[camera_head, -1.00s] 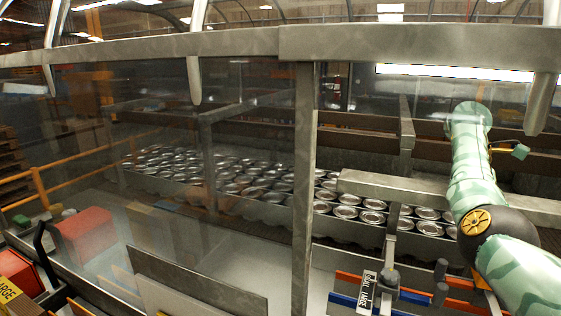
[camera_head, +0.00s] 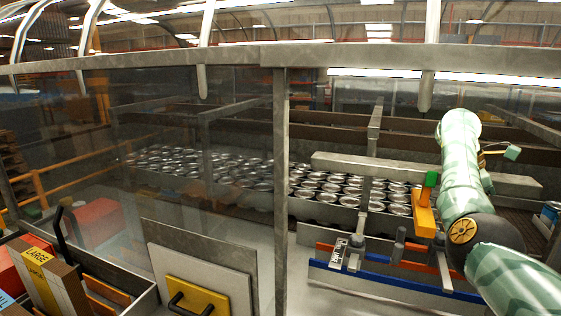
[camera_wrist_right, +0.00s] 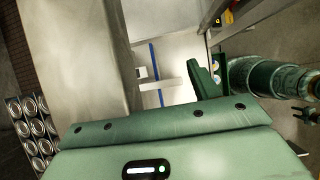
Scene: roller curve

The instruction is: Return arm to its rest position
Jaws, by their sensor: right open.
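My right arm (camera_head: 463,190) comes in from the lower right in the head view, in green camouflage cover with a dark elbow joint, raised in front of the metal frame. In the right wrist view the green body of my right gripper (camera_wrist_right: 160,140) fills the bottom. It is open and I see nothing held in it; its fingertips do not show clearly. My left gripper is not in view.
Rows of cans (camera_head: 230,172) stand behind clear panels and a metal post (camera_head: 280,190). A horizontal beam (camera_head: 370,168) and an orange-yellow part (camera_head: 424,217) lie close to my right arm. A grey board with a yellow handled plate (camera_head: 195,297) stands in front.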

